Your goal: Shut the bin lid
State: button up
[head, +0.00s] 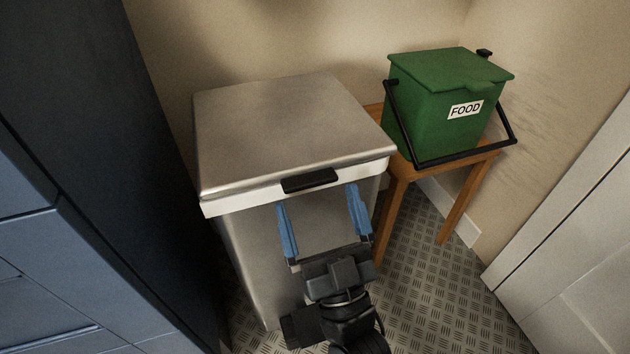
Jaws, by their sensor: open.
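A tall steel bin (252,240) stands in the middle of the head view. Its brushed metal lid (280,125) lies flat over the top, with a pale band along its front and side edges. A black handle (310,180) sits at the middle of the front edge. The lid looks down on the bin; I cannot tell whether a thin gap is left under it. My gripper (317,197) is in front of the bin, just below the handle in the picture. Its two blue fingers are spread apart with nothing between them. Contact with the bin is not clear.
A green food caddy (430,125), labelled FOOD, stands with its lid down on a small wooden table (397,170) to the right. Dark cabinets (75,190) rise close on the left. A white door or panel (575,260) is at right. Patterned floor (440,290) is open at front right.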

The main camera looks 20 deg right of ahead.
jog(key=shift+s+a+f+p, duration=0.1)
jog(key=shift+s+f+p, duration=0.2)
jog(key=shift+s, duration=0.6)
jog(key=shift+s+f+p, duration=0.1)
jog(key=shift+s+f, duration=0.25)
jog(key=shift+s, duration=0.55)
jog(key=s+d+g, duration=0.3)
jog(key=s, duration=0.6)
jog(key=s+d+g, duration=0.4)
jog(key=s, duration=0.5)
jog(key=s+d+g, duration=0.3)
jog(key=s, duration=0.6)
notch_tip(320, 180, up, 33)
jog(key=p, duration=3.3)
jog(key=shift+s+g+p, duration=0.15)
jog(key=shift+g+p, duration=0.15)
jog(key=shift+p, duration=0.1)
